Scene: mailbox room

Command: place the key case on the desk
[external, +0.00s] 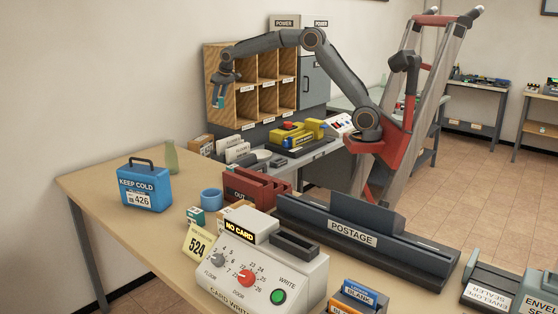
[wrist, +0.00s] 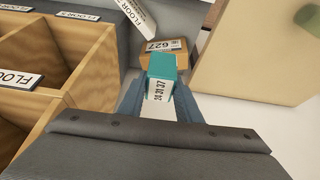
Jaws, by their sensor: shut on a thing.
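My gripper (external: 218,101) is shut on the key case, a small teal and white block (wrist: 163,68). In the wrist view its white face reads 24 31 37. In the external view my gripper hangs in the air, jaws down, in front of the wooden pigeonholes and beyond the far left end of the desk (external: 108,187). The key case is too small there to make out clearly. The wrist view shows a beige surface (wrist: 235,65) at right, likely the desk top, lower than the key case.
A brown parcel marked 627 (wrist: 182,52) lies below, past the key case. The wooden pigeonholes (external: 244,75) stand close by. The desk holds a green bottle (external: 171,158), blue KEEP COLD box (external: 144,190), blue mug (external: 211,199) and red OUT tray (external: 255,185). Bare desk surrounds the blue box.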

